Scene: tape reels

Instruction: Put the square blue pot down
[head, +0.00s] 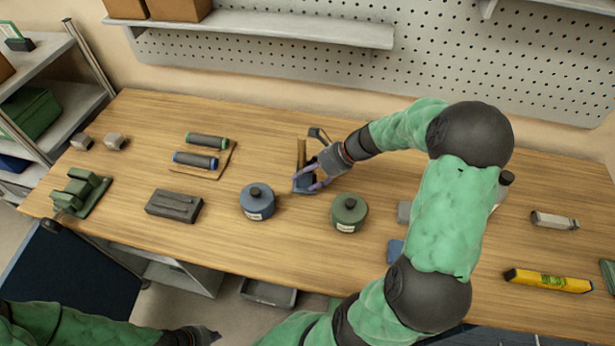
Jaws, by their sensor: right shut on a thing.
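The square blue pot (303,184) is a small dark blue thing near the middle of the table, between the fingers of my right gripper (311,176). The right gripper is shut on it, and the fingers and hand hide part of it. I cannot tell whether its base touches the table. A brown upright piece (301,152) stands just behind it. My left gripper (203,335) is at the bottom edge, below the table's front edge and far from the pot. Its fingers are too small and dark to read.
A round blue pot (257,202) stands to the left and a round green pot (349,212) to the right front. A board with green and blue rolls (203,160) lies further left. A yellow level (548,281) lies at right. Bare table (120,205) shows at left.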

